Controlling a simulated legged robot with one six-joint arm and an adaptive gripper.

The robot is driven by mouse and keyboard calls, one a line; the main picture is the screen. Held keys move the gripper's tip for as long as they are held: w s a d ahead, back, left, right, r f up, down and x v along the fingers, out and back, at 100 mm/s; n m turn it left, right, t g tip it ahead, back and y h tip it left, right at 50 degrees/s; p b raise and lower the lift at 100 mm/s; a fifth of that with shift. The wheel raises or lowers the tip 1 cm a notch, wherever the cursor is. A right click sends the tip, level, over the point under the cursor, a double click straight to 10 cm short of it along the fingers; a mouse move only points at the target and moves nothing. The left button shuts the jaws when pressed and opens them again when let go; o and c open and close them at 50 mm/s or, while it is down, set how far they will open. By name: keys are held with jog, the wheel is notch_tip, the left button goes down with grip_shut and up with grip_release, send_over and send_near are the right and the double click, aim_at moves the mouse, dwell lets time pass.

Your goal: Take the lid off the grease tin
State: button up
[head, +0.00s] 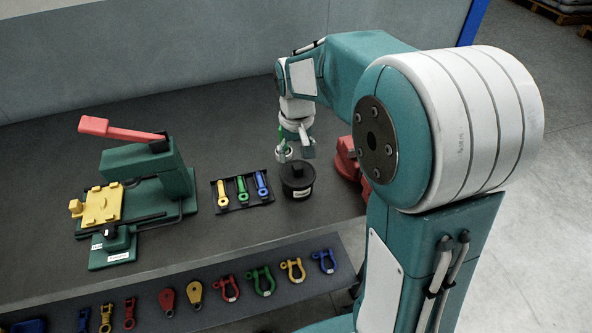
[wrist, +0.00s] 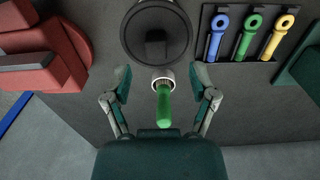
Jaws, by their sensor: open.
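The grease tin (head: 297,190) is a squat black round tin with a pale label, standing upright on the dark bench. Its black lid (head: 297,174), with a raised knob, sits on top. In the wrist view the round black lid (wrist: 132,42) lies at the top, slightly cut off by the frame edge. My gripper (head: 297,148) is open behind the tin in the head view, apart from it. In the wrist view my gripper (wrist: 163,84) has its fingers spread, with the lid beyond the fingertips. I cannot tell its height over the bench.
A green-handled brush-like item (wrist: 164,105) with a pale round end shows between my fingers; contact is unclear. A black rack (head: 243,203) with yellow, green and blue tools stands left of the tin. A red object (head: 347,158) is to the right. A green press (head: 150,175) stands farther left.

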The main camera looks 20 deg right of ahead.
aim_at(298, 166)
jog(key=f, duration=0.5)
jog(key=shift+w+d+f, duration=0.1)
jog(key=shift+w+d, duration=0.1)
jog(key=shift+d, duration=0.15)
jog(key=shift+a+f, duration=0.15)
jog(key=shift+f, duration=0.05)
grip_shut()
